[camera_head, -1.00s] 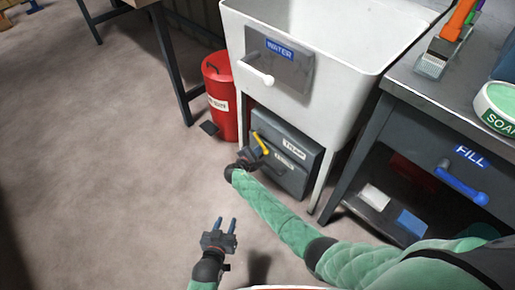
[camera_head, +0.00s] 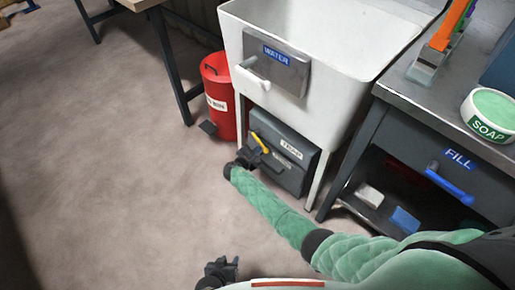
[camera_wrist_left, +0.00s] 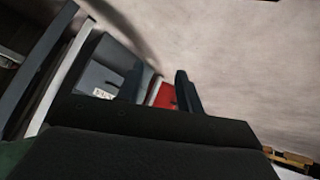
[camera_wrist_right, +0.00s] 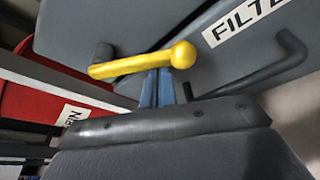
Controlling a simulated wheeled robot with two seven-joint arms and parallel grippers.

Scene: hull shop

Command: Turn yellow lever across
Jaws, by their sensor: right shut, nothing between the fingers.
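The yellow lever (camera_head: 260,142) is on the grey box (camera_head: 289,139) under the white sink and slants down to the right in the head view. In the right wrist view the lever (camera_wrist_right: 140,65) lies nearly level, with a round knob at its right end. My right gripper (camera_wrist_right: 158,88) is shut and empty. Its blue fingertips are at the lever's lower side near the knob; I cannot tell whether they touch. In the head view my right gripper (camera_head: 256,155) partly covers the box front. My left gripper (camera_head: 226,265) is open and empty, low near my base.
A red bin (camera_head: 219,100) stands left of the box. A dark handle (camera_wrist_right: 285,68) beside the filter label is close to my right gripper. The white sink (camera_head: 345,85) overhangs the box, with a white lever (camera_head: 252,78). The workbench (camera_head: 362,150) is at right. Floor at left is clear.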

